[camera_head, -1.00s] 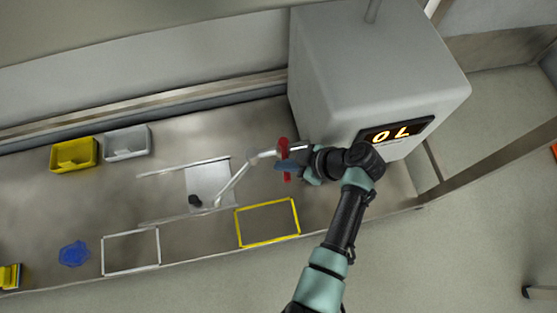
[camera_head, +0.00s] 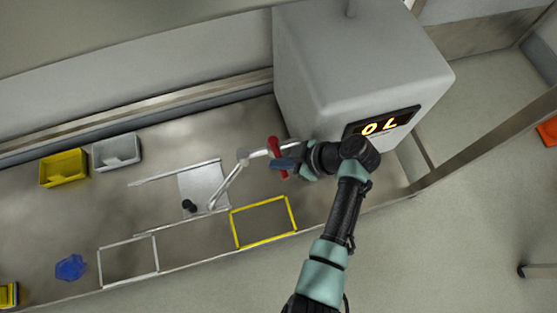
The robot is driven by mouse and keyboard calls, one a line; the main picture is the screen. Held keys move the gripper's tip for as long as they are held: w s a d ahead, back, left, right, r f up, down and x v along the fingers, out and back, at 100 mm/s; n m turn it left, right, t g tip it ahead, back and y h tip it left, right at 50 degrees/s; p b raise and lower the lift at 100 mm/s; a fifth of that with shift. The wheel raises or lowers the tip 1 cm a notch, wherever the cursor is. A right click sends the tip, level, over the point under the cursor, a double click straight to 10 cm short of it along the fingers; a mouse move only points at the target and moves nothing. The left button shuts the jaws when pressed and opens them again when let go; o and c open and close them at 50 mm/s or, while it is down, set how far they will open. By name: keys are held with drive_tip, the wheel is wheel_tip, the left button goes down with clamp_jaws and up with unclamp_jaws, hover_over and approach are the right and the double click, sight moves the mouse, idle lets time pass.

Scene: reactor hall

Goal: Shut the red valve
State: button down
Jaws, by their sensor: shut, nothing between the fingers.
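The red valve handle (camera_head: 274,147) sits on a pale pipe (camera_head: 255,153) that runs to the grey block. The handle lies crosswise to the pipe in the picture. My gripper (camera_head: 284,163) is shut and empty. Its bluish fingers overlap the lower half of the handle in the head view and hide part of it. Whether they touch the handle cannot be told.
A large grey block (camera_head: 350,60) with a lit display (camera_head: 382,123) stands right behind the valve. On the bench are a yellow bin (camera_head: 64,168), a grey bin (camera_head: 117,152), a yellow frame (camera_head: 264,222), a white frame (camera_head: 128,261) and a blue object (camera_head: 71,267).

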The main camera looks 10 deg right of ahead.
drive_tip(key=p+v, duration=0.6)
drive_tip(key=v, duration=0.7)
drive_tip(key=shift+s+f, duration=0.1)
